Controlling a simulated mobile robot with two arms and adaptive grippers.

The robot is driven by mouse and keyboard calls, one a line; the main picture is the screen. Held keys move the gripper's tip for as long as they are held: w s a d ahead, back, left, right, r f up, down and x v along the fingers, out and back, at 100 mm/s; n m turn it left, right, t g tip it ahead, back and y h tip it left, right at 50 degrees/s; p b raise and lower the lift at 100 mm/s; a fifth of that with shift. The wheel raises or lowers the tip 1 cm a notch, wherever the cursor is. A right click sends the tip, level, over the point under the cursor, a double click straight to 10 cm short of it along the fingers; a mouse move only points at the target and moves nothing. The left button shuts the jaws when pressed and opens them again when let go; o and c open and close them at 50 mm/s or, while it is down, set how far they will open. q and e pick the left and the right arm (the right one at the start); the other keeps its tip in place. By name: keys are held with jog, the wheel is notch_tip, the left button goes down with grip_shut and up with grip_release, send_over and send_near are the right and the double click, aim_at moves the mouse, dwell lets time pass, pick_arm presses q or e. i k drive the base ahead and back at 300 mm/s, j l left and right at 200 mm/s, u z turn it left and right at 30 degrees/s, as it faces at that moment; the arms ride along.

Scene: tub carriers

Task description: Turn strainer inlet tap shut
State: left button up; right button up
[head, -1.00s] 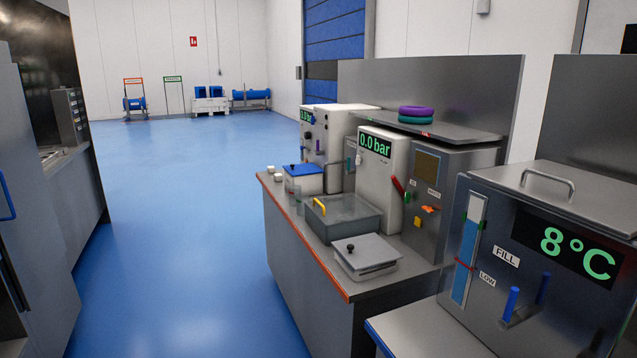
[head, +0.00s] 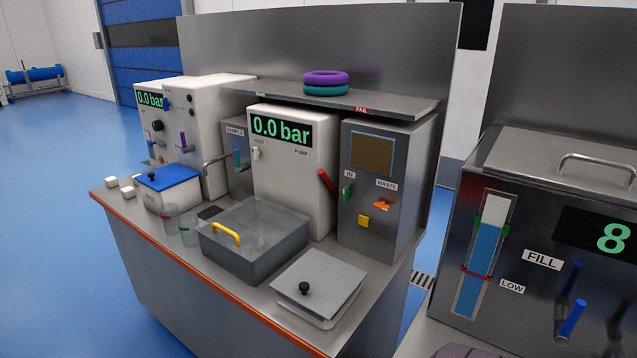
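The grey steel unit (head: 400,232), which looks like the strainer, stands at the right end of the counter with a brown mesh-like window. On its front a small green handle (head: 347,195) sits below the IN label; it looks roughly upright, but its exact angle is hard to tell. An orange handle (head: 382,205) sits under the WASTE label and a yellow square knob (head: 364,221) is below. A red lever (head: 327,182) tilts beside the white pump box (head: 290,205), which reads 0.0 bar. Neither gripper is in view.
On the counter (head: 250,295) are a grey tub (head: 245,258) with a yellow handle, a lidded steel pan (head: 318,282), cups and a blue-lidded box (head: 167,178). A steel FILL tank (head: 540,215) stands close at right. Open blue floor lies left.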

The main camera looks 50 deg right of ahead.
aim_at(346, 192)
jog(key=i+z, duration=0.4)
jog(key=i+j+z, duration=0.2)
jog(key=z, duration=0.2)
jog(key=i+j+z, duration=0.6)
jog(key=z, duration=0.15)
